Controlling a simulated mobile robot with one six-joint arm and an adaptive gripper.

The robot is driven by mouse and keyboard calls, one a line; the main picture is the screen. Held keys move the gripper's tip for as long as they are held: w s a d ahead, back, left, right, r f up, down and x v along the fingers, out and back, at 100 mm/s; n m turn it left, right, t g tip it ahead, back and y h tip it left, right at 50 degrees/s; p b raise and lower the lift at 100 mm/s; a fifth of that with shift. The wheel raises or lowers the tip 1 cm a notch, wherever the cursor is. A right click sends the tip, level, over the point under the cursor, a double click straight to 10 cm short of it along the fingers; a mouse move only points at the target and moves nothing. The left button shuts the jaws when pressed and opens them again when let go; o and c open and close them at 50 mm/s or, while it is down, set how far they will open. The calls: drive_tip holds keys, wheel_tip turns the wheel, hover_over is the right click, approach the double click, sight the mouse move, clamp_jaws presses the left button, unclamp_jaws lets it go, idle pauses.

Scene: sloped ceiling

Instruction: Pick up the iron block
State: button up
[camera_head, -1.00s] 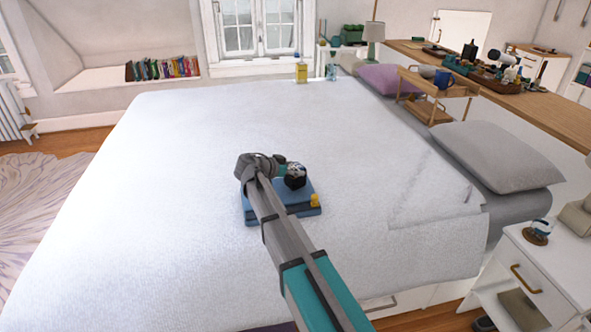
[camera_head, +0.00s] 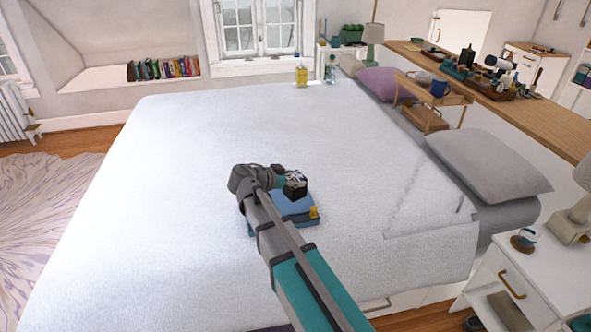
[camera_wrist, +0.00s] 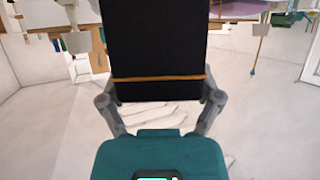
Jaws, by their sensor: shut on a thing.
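The iron block is a dark block that fills the upper middle of the wrist view (camera_wrist: 155,40), with a thin orange band across its lower part. In the head view it shows as a small black block (camera_head: 297,188) over the bed. My gripper (camera_wrist: 158,100) has its two grey fingers on either side of the block and is shut on it. The fingertips are mostly hidden behind the block. In the head view my gripper (camera_head: 283,180) is at the block's left side. Whether the block is clear of the blue thing below it is hard to tell.
A flat blue thing (camera_head: 290,207) with a yellow piece (camera_head: 314,212) lies on the white bed (camera_head: 180,200) below. The bed around it is mostly bare. Pillows (camera_head: 488,157), a wooden stand (camera_head: 430,100) and a white nightstand (camera_head: 505,285) are at right.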

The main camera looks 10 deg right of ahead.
drive_tip(key=shift+s+a+r+p, duration=0.2)
drive_tip(key=shift+s+r, duration=0.1)
drive_tip(key=shift+s, duration=0.35)
drive_tip(key=shift+s+a+r+p, duration=0.1)
drive_tip(key=shift+s+r+p, duration=0.15)
drive_tip(key=shift+s, duration=0.35)
drive_tip(key=shift+s+a+r+p, duration=0.15)
drive_tip(key=shift+s+r, duration=0.2)
drive_tip(key=shift+s, duration=0.3)
